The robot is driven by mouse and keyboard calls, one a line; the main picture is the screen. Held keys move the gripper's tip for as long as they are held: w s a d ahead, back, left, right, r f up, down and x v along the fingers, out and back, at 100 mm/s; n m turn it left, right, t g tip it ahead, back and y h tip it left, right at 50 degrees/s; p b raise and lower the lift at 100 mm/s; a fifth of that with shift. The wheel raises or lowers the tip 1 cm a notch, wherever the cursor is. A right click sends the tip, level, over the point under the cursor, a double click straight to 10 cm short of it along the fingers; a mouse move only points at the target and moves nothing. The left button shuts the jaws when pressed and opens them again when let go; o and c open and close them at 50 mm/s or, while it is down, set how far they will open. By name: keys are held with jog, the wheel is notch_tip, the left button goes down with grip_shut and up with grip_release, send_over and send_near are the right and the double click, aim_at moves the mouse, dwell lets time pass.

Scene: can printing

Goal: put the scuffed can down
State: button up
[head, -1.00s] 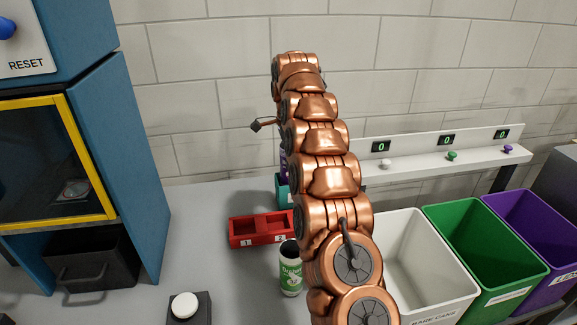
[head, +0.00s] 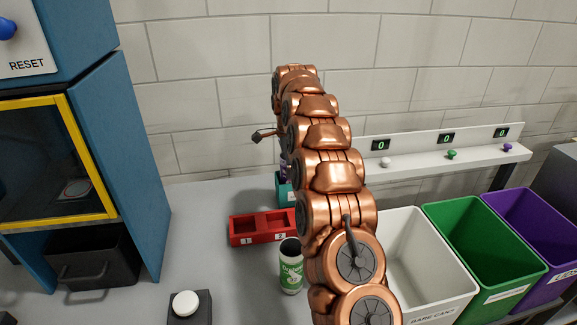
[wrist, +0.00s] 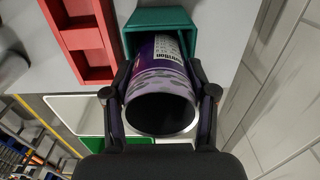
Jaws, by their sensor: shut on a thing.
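The scuffed can (wrist: 158,77) is purple with a pale, speckled worn band near its open rim, which faces the wrist camera. My gripper (wrist: 162,72) is shut on it, one finger on each side. The can's far end reaches to the teal holder (wrist: 170,20); I cannot tell whether it rests inside or hangs just over it. In the head view, my arm hides my gripper and most of the can. Only a sliver of the purple can (head: 283,169) shows above the teal holder (head: 284,190).
A red two-slot tray (head: 262,240) lies left of the teal holder. A green-and-white can (head: 291,275) stands in front. White (head: 440,270), green (head: 490,265) and purple (head: 535,240) bins stand at right. A blue machine (head: 135,150) is at left.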

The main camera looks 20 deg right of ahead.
jog(key=shift+f, duration=0.25)
jog(key=o, duration=0.8)
jog(key=shift+c, duration=0.2)
jog(key=shift+r+b, duration=0.5)
jog(key=shift+r, duration=2.45)
notch_tip(320, 180, up, 7)
jog(key=p, duration=0.6)
jog(key=shift+r, duration=0.2)
